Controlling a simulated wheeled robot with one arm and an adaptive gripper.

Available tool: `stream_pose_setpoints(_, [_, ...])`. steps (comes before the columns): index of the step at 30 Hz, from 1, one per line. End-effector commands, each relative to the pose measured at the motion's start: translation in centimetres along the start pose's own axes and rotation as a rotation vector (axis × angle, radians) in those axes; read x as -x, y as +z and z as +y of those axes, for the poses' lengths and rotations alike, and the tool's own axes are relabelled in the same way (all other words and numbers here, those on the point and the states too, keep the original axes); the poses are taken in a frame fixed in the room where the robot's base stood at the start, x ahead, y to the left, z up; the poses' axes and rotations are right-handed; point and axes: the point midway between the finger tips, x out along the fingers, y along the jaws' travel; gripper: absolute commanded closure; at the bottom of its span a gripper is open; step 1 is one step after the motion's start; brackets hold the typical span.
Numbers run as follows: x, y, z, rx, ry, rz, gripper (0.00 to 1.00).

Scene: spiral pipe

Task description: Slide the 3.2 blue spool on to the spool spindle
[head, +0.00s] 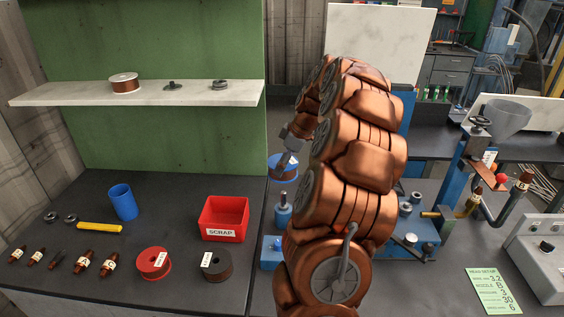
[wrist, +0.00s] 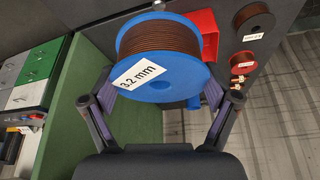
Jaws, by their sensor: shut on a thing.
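The blue spool (head: 283,172) is wound with copper-brown wire. In the wrist view the spool (wrist: 165,60) shows its white "3.2 mm" label. My gripper (wrist: 160,98) is shut on the spool, with one finger on each side of its rim. In the head view my gripper (head: 290,143) is partly hidden behind my arm, and the spool hangs in the air below it. A short blue post with a grey top (head: 283,207), apparently the spool spindle, stands below the spool. I cannot tell whether spool and post are lined up.
A red scrap bin (head: 224,218) stands left of the post. A red spool (head: 154,263), a black spool (head: 216,265), a blue cup (head: 123,202) and a yellow tool (head: 99,228) are on the dark bench. A blue machine (head: 415,235) is at right, partly behind my arm.

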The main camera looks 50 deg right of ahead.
Motion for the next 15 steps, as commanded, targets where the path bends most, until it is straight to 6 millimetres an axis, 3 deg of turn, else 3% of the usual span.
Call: stream_pose_setpoints(15, [-0.21,0.43,0.08,-0.003,0.003,0.003,0.82])
